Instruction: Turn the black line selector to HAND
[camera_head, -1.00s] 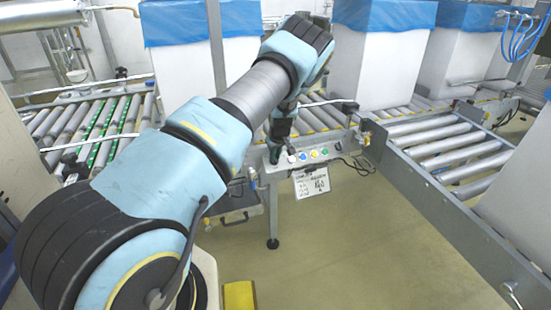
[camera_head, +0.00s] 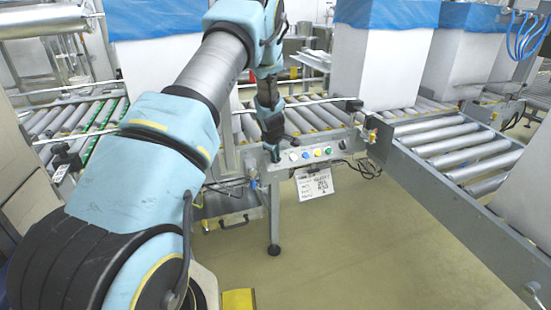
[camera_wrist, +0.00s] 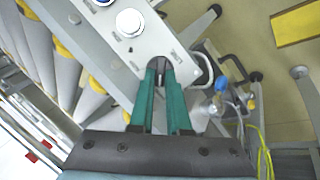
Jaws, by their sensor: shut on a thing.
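The black line selector (camera_wrist: 160,75) sits at the end of the grey control panel (camera_wrist: 120,45), between my fingertips in the wrist view. My gripper (camera_wrist: 161,70) has two green fingers, shut on the selector. Only a dark sliver of it shows between them, so its pointing direction cannot be read. Printed lettering beside it is too small to read. In the head view my gripper (camera_head: 273,153) points down at the left end of the panel and hides the selector there.
A printed card (camera_head: 314,184) hangs below. Roller conveyors (camera_head: 440,145) run behind and to the right. Tall white boxes with blue liners (camera_head: 385,60) stand behind. Open floor lies in front.

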